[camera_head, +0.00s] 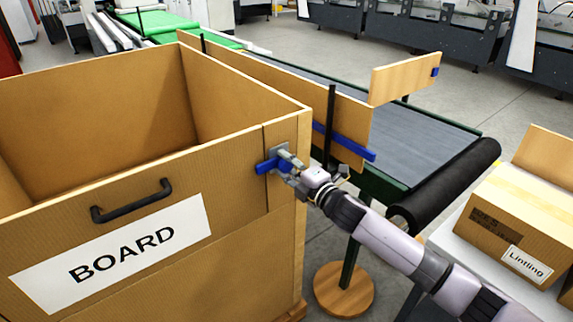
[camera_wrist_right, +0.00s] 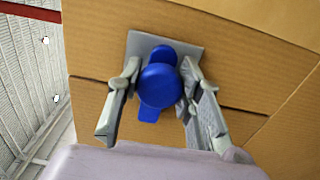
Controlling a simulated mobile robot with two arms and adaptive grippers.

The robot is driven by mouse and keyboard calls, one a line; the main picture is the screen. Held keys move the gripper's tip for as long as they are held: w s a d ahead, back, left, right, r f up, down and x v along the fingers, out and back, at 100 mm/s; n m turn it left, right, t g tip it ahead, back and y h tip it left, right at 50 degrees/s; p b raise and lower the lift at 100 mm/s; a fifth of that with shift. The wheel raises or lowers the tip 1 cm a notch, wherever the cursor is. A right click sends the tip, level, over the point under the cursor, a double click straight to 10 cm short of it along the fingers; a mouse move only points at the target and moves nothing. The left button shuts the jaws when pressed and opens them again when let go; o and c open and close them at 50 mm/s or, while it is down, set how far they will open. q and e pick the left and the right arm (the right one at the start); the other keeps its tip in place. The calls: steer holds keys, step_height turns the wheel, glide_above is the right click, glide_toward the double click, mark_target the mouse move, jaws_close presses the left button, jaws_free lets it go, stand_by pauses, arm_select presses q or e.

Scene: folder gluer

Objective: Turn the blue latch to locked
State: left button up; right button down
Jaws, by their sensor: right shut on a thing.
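The blue latch (camera_head: 266,167) is on the front face of the large cardboard box marked BOARD, near its right corner. In the head view its visible blue part points left and lies roughly level. In the right wrist view the latch (camera_wrist_right: 160,86) shows a round blue knob over a longer blue bar, on a grey plate (camera_wrist_right: 196,52). My right gripper (camera_head: 287,161) is at the latch, with its fingers on either side of it and shut on it. The fingers (camera_wrist_right: 157,78) also show in the right wrist view. My left gripper is out of view.
The BOARD box (camera_head: 232,205) has a black handle (camera_head: 132,201). A conveyor (camera_head: 410,140) with a wooden guide panel and a blue bar (camera_head: 345,142) stands just behind my right gripper. A box labelled Lintling (camera_head: 520,225) sits at the right.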

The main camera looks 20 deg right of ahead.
steer(key=shift+f, duration=0.1)
steer(key=c, duration=1.1)
jaws_free()
steer(key=shift+s, duration=0.1)
steer(key=v, duration=1.2)
